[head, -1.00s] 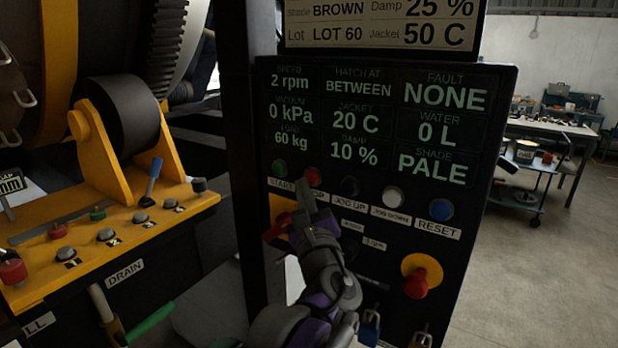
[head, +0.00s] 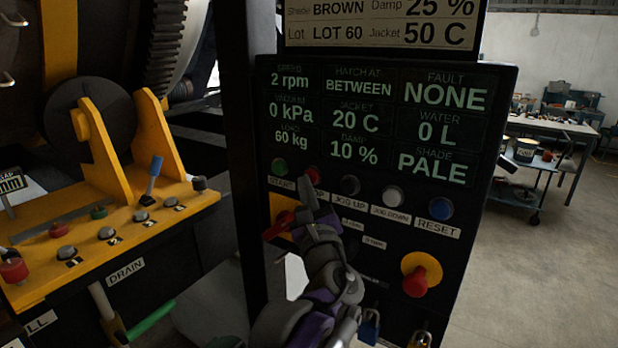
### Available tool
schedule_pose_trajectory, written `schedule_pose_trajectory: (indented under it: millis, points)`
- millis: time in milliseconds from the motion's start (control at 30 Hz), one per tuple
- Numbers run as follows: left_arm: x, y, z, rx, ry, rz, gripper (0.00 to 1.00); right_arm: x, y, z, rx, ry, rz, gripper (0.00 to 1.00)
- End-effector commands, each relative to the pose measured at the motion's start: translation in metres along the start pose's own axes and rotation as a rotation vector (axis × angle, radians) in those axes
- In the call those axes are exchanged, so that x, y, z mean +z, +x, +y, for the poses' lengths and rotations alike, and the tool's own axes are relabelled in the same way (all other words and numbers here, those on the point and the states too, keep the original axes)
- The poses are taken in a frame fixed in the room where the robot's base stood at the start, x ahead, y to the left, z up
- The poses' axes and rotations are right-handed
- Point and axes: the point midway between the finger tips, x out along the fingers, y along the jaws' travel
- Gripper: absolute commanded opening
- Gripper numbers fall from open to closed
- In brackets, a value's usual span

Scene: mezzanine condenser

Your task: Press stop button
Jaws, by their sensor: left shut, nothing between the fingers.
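The red stop button (head: 312,174) sits in the top button row of the dark control panel, right of the green start button (head: 279,168). Its label is partly covered by my left gripper, with only the last letters showing. My left gripper (head: 305,186) is shut and empty. Its fingertips point up at the panel just below and left of the stop button, overlapping its lower edge in the picture. I cannot tell whether they touch it. My right gripper is not in view.
The panel also has a black jog-up button (head: 349,185), a white jog-down button (head: 392,196), a blue reset button (head: 441,208) and a red knob on a yellow plate (head: 416,282). The display reads speed 2 rpm, fault none. A yellow lever console (head: 100,250) stands left.

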Motion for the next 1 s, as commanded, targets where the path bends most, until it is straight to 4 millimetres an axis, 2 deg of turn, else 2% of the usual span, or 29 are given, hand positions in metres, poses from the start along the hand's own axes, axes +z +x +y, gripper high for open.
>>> schedule_pose_trajectory:
  millis: [467, 1000]
  points:
    - [-0.001, 0.001, -0.001, -0.001, 0.000, 0.001, 0.00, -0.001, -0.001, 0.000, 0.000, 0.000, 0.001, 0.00]
    - [0.007, -0.011, 0.008, 0.000, 0.000, 0.000, 0.00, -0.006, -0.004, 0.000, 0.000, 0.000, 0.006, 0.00]
